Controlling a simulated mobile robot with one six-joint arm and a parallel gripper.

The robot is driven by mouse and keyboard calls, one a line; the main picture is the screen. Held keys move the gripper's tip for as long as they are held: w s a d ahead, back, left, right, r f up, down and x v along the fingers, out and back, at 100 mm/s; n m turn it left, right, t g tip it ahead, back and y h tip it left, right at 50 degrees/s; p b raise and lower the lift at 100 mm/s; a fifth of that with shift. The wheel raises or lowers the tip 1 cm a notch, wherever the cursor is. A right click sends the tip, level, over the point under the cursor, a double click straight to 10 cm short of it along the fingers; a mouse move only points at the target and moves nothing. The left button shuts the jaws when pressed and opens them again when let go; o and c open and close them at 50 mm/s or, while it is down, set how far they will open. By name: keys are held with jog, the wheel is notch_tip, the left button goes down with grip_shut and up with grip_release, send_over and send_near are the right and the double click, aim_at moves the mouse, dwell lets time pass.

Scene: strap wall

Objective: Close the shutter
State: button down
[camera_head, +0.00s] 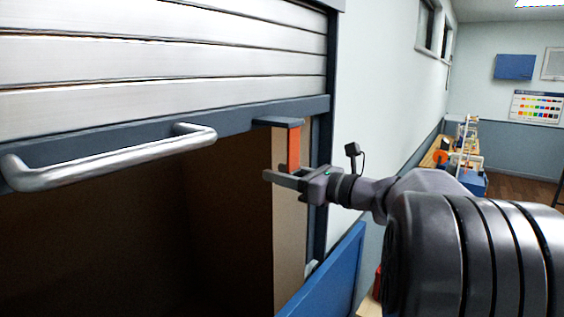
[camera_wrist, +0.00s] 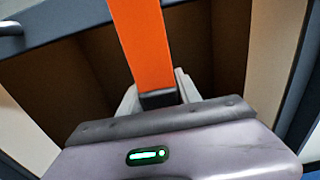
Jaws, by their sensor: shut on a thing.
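The shutter (camera_head: 170,62) is made of pale metal slats and is partly raised. Its dark bottom rail (camera_head: 100,128) carries a silver bar handle (camera_head: 110,162) on the left. An orange strap (camera_head: 294,150) hangs from a dark bracket near the rail's right end; it also shows in the wrist view (camera_wrist: 141,42). My gripper (camera_head: 284,180) is at the lower end of the strap. In the wrist view its fingers (camera_wrist: 158,97) are shut around the strap's dark lower end. The opening below the rail is dark inside.
A blue panel (camera_head: 330,278) stands below and right of my gripper. The shutter's dark right frame post (camera_head: 319,180) is close beside it. A cluttered wooden bench (camera_head: 440,150) stands along the right wall farther back.

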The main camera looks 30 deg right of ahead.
notch_tip(320, 180, down, 45)
jog(key=b, duration=2.7)
jog(key=shift+b, duration=0.4)
jog(key=shift+r, duration=0.15)
jog(key=c, duration=0.8)
grip_release()
jog(key=shift+c, duration=0.2)
jog(key=shift+s, duration=0.1)
jog(key=p+v, duration=0.2)
jog(key=v, duration=1.5)
jog(key=shift+s+p, duration=0.15)
jog(key=shift+p, duration=0.2)
jog(key=shift+d, duration=0.1)
